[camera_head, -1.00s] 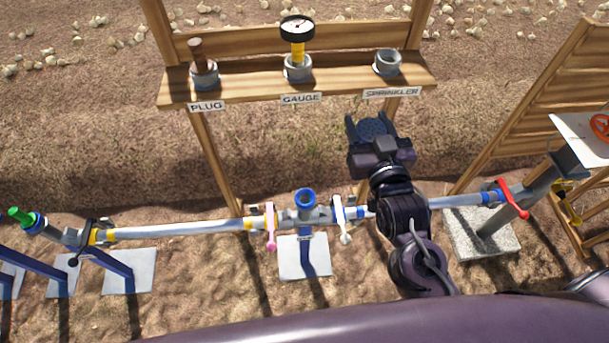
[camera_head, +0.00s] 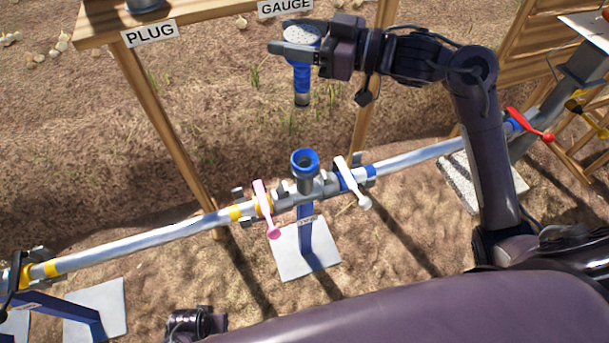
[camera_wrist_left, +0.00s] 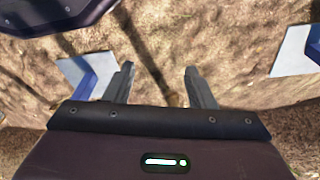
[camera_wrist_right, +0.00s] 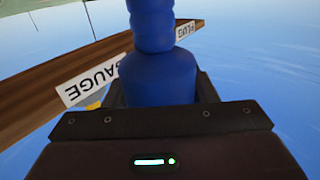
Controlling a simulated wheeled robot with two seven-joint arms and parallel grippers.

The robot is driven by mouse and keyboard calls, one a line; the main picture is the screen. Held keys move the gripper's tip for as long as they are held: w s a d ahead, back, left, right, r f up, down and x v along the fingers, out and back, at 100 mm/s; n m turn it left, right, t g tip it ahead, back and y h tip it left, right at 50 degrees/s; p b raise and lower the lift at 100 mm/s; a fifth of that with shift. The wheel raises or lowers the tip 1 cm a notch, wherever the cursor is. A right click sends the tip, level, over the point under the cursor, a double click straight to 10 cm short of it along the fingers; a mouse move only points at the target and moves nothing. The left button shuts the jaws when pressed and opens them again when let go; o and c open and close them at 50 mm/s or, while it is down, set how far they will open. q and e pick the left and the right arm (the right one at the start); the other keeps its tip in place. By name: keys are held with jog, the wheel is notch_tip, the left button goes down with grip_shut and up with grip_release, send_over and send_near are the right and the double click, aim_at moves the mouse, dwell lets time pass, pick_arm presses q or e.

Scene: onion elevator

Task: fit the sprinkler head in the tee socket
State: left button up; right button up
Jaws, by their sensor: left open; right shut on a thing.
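The sprinkler head (camera_head: 302,76) has a blue body, a pale round top and a grey lower end. My right gripper (camera_head: 297,50) is shut on it and holds it roughly upright in the air, above and behind the tee socket. Its blue body fills the middle of the right wrist view (camera_wrist_right: 155,75). The tee socket (camera_head: 305,163) has a blue rim and an open, empty mouth facing up, midway along the pipe. The sprinkler's lower end is apart from the socket. My left gripper (camera_wrist_left: 158,88) is open and empty over bare soil in the left wrist view.
A pink-handled valve (camera_head: 264,208) and a white-handled valve (camera_head: 352,183) flank the tee on the pipe (camera_head: 150,238). The wooden shelf (camera_head: 205,20) with PLUG and GAUGE labels stands behind. A red-handled valve (camera_head: 529,125) is at right.

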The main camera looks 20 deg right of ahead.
jog(key=shift+d+f, duration=0.1)
jog(key=shift+f, duration=0.4)
notch_tip(320, 180, down, 19)
jog(key=b, duration=0.3)
jog(key=shift+b, duration=0.3)
pick_arm(q)
notch_tip(320, 180, up, 12)
jog(key=d, duration=0.1)
jog(key=shift+w+d+m+g, duration=0.3)
jog(key=shift+w+d, duration=0.1)
jog(key=shift+w, duration=0.05)
pick_arm(e)
jog(key=o, duration=1.2)
jog(key=shift+s, duration=0.1)
pick_arm(q)
jog(key=shift+w+f, duration=0.15)
jog(key=shift+f, duration=0.8)
pick_arm(e)
jog(key=v, duration=1.2)
